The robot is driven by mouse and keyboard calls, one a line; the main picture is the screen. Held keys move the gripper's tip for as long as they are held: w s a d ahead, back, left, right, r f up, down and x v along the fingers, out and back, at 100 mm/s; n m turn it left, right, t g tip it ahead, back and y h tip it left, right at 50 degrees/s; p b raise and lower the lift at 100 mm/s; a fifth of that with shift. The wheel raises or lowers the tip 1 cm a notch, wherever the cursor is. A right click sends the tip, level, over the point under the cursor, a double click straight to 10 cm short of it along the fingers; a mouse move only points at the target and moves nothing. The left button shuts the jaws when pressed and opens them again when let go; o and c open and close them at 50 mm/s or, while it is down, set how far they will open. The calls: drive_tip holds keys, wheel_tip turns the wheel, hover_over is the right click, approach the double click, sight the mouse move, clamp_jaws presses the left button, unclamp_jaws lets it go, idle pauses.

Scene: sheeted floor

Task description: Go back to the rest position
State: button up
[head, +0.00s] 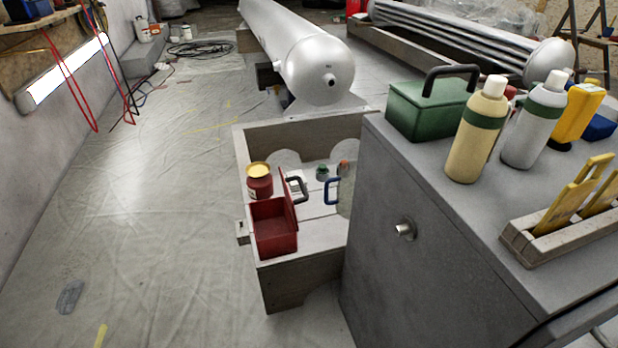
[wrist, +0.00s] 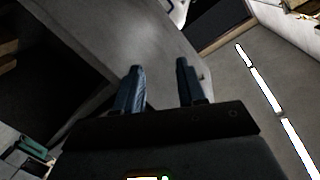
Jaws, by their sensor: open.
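My gripper (wrist: 160,85) shows in the wrist view, with its two dark fingers apart and nothing between them. A plain grey surface lies beyond the fingertips. The gripper and arm are not in the head view, so I cannot tell from there where the gripper is relative to the cabinet or the wooden crate.
A grey cabinet (head: 400,270) stands close at right, bearing a green toolbox (head: 425,108), bottles (head: 477,130) and a wooden holder (head: 560,235). The sheeted floor (head: 150,220) at left is mostly clear.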

drive_tip(key=s+d+r+n+g+h, duration=0.1)
drive_tip(key=s+d+r+n, duration=0.1)
drive_tip(key=s+r, duration=0.45)
drive_tip(key=s+d+r+n+h, duration=0.1)
drive_tip(key=s+d+r+n, duration=0.15)
drive_tip(key=s+r, duration=0.45)
wheel_tip(320, 180, up, 29)
drive_tip(key=s+p, duration=0.1)
drive_tip(key=p, duration=2.8)
drive_tip(key=shift+s+a+f, duration=0.2)
drive_tip(key=shift+s+a, duration=0.15)
drive_tip(key=shift+s, duration=0.05)
drive_tip(key=shift+n, duration=0.25)
